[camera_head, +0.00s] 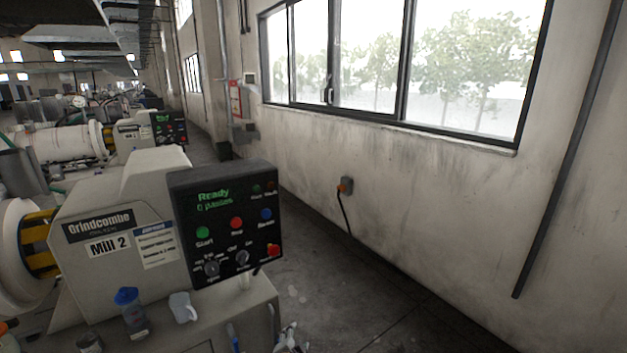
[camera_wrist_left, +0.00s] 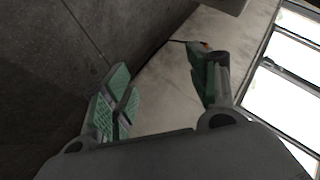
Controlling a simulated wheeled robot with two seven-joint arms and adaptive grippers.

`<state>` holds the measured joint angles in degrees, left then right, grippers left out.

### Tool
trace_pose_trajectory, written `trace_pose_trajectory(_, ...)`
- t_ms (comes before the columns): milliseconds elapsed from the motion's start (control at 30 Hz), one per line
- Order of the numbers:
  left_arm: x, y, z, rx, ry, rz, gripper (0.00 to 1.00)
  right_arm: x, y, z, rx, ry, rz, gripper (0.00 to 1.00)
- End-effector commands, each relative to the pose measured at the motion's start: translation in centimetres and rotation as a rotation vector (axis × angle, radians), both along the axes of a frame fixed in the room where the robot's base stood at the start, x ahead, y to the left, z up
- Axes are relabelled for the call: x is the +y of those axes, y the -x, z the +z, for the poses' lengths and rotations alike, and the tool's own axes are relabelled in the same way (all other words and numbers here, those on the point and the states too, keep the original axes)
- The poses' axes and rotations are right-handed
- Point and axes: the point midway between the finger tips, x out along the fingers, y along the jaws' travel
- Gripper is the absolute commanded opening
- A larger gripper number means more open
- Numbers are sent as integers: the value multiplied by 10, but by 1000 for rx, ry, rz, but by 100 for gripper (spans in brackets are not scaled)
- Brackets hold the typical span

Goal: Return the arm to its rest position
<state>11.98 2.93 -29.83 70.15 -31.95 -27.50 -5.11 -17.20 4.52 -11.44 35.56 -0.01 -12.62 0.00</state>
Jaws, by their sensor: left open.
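My left gripper (camera_head: 288,340) shows small at the bottom edge of the head view, to the right of the mill's bench end and over the floor. In the left wrist view my left gripper (camera_wrist_left: 162,88) has its two green-padded fingers spread apart with nothing between them. Behind the fingers are dark floor and the pale wall. Most of the left arm is out of the head view. My right gripper is in neither view.
Mill 2 (camera_head: 120,215) stands at the left; its control panel (camera_head: 226,222) reads "Ready". A blue-lidded bottle (camera_head: 131,315) and a white jug (camera_head: 183,307) stand in front. A wall socket (camera_head: 346,186) has a hanging cable. Floor (camera_head: 345,290) right of the mill is clear.

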Motion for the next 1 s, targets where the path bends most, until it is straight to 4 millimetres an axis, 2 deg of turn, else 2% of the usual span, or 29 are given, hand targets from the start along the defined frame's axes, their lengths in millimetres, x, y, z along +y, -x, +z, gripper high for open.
trace_pose_trajectory(33,7,8,-25,44,50,19,59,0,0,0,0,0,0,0)
trace_pose_trajectory(200,29,41,-94,166,205,96,59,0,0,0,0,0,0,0)
trace_pose_trajectory(367,53,80,-152,268,310,181,59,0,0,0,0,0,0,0)
trace_pose_trajectory(500,75,120,-199,349,374,259,59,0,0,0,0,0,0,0)
trace_pose_trajectory(767,115,206,-273,491,435,405,59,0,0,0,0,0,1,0)
trace_pose_trajectory(1000,148,297,-327,620,445,533,59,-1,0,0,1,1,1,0)
